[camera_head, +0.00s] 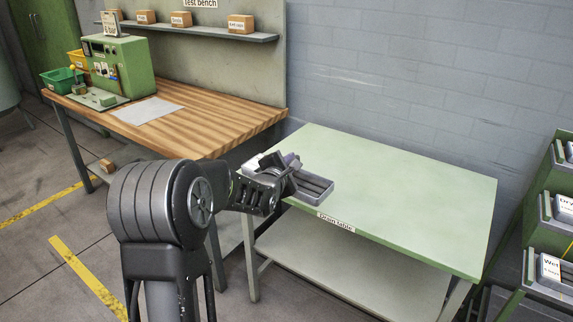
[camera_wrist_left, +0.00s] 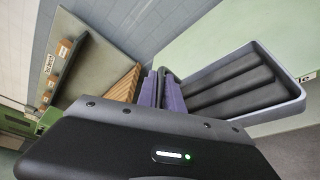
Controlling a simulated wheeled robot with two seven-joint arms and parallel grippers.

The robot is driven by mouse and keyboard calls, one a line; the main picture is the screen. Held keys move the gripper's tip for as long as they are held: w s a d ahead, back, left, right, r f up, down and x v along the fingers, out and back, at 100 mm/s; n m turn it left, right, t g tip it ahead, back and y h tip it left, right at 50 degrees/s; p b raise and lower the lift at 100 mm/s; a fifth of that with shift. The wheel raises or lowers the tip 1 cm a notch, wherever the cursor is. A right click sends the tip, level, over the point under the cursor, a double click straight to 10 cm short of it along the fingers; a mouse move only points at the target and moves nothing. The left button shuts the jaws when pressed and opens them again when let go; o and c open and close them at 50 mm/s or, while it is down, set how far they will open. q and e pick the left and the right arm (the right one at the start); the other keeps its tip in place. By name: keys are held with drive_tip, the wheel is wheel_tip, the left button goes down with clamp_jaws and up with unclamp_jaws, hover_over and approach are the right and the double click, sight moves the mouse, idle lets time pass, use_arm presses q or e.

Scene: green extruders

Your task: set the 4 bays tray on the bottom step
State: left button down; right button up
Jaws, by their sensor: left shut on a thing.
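The bays tray (camera_head: 316,186) is a shallow grey tray with long dark bays, held over the near left corner of the green drain table (camera_head: 400,190). In the left wrist view the tray (camera_wrist_left: 301,97) reaches to the right of the fingers, its pale rim tilted in the picture. My left gripper (camera_head: 291,162) is shut on the tray's edge; its purple finger pads show in the wrist view (camera_wrist_left: 160,88). The tray looks empty. A green stepped rack (camera_head: 549,238) stands at the right edge, partly cut off; its lowest visible step carries a "Wet" label (camera_head: 551,270). My right gripper is out of view.
The drain table's top is bare, with a lower shelf (camera_head: 340,275) beneath. A wooden test bench (camera_head: 200,128) at left bears a green machine (camera_head: 122,68) and bins. Floor lies between drain table and rack. Grey trays occupy the rack's upper steps.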

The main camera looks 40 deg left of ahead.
sight(333, 191)
use_arm(q)
drive_tip(key=shift+m+h, duration=0.7)
drive_tip(key=shift+h, duration=0.2)
drive_tip(key=d+f, duration=0.2)
drive_tip(key=d, duration=0.2)
drive_tip(key=d+f, duration=0.2)
drive_tip(key=d, duration=0.2)
drive_tip(key=d+f, duration=0.2)
drive_tip(key=d, duration=0.3)
drive_tip(key=shift+s, duration=0.15)
drive_tip(key=s+d+f+m+h, duration=0.1)
drive_tip(key=s+d+f, duration=0.1)
drive_tip(key=d, duration=0.5)
drive_tip(key=s+d+f+m+h, duration=0.1)
drive_tip(key=s+d+f+h, duration=0.1)
drive_tip(key=d+f, duration=0.3)
drive_tip(key=d, duration=0.3)
drive_tip(key=shift+s+f+t, duration=0.15)
drive_tip(key=shift+s+t, duration=0.05)
drive_tip(key=shift+t, duration=0.2)
drive_tip(key=shift+d, duration=0.1)
